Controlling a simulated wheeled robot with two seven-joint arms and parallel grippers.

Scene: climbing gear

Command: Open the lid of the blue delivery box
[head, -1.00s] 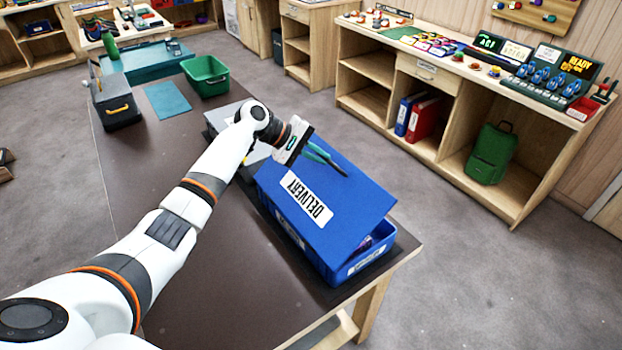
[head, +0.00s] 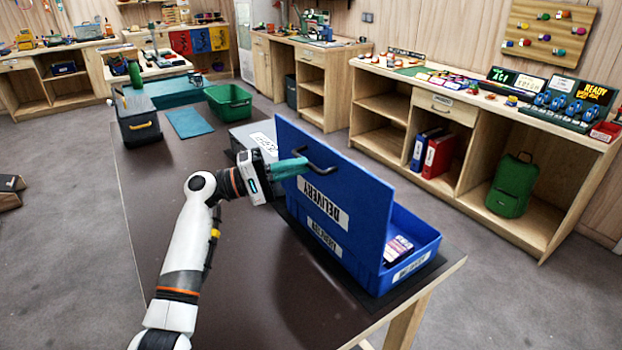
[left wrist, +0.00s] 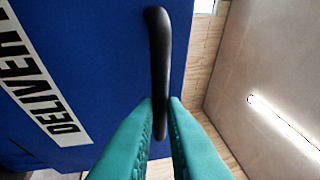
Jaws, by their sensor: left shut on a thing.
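The blue delivery box (head: 415,258) stands near the table's right end. Its blue lid (head: 345,200), with a white DELIVERY label, stands steeply raised, close to upright, and the box's right part is open. A black handle (head: 320,162) sits on the lid's outer face. My left gripper (head: 300,166), with teal fingers, is shut on this handle from the left of the lid. In the left wrist view the handle (left wrist: 158,60) runs down between the two fingers (left wrist: 160,125), in front of the blue lid (left wrist: 90,50). My right gripper is not in view.
Inside the box lies a small purple and white packet (head: 397,249). A grey box (head: 245,135) stands just behind the blue box. The table's front left is clear.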

